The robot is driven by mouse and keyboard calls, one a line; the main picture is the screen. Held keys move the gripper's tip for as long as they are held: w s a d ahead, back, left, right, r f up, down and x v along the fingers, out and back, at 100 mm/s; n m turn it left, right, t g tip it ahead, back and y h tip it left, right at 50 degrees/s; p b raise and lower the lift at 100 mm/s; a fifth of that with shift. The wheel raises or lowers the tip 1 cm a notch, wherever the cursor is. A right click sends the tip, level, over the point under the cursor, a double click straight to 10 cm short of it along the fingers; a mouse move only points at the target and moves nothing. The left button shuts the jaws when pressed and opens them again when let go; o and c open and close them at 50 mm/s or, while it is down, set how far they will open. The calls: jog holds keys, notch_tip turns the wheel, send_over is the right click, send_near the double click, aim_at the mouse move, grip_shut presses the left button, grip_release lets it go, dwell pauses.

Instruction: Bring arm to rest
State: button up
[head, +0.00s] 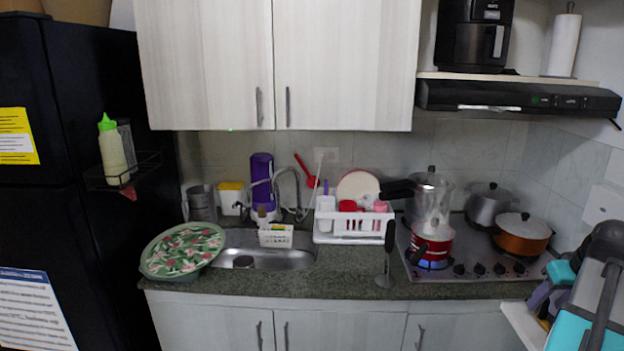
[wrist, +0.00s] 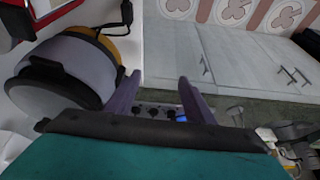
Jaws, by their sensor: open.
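My gripper (head: 541,298) is at the lower right edge of the head view, held in front of the right end of the counter. Its purple fingers point down and left, beside my teal and grey arm parts. In the wrist view my gripper (wrist: 160,77) shows two purple fingers spread apart with nothing between them. Stove knobs (wrist: 152,111) and part of the grey cabinet fronts (wrist: 220,50) show beyond the fingers.
The stove (head: 480,268) holds a red pot (head: 432,250) over a blue flame, a pressure cooker (head: 430,195) and an orange pot (head: 522,240). A dish rack (head: 350,225), sink (head: 290,255) and patterned round cover (head: 183,250) line the counter. A dark fridge (head: 60,200) stands left.

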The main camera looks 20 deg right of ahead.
jog(key=w+a+f+n+g+y, duration=0.2)
jog(key=w+a+f, duration=0.6)
jog(key=a+f, duration=0.4)
jog(key=w+a+f+n+g+y, duration=0.1)
jog(key=w+a+f+n+y, duration=0.1)
jog(key=w+a+f, duration=0.7)
jog(key=s+a+f+n+g, duration=0.1)
jog(key=s+a+f+g, duration=0.15)
jog(key=a+f, duration=0.7)
jog(key=s+a+f+n+g, duration=0.1)
jog(key=s+a+f+n, duration=0.15)
jog(key=a+f, duration=0.75)
jog(key=s+a+f+m+g+h, duration=0.1)
jog(key=s+a+f, duration=0.6)
jog(key=s, duration=0.4)
jog(key=s+a+f+m+g+h, duration=0.1)
jog(key=s+a+f+m+g, duration=0.1)
jog(key=s+a+f, duration=0.5)
jog(key=shift+s+f, duration=1.45)
jog(key=shift+s, duration=0.5)
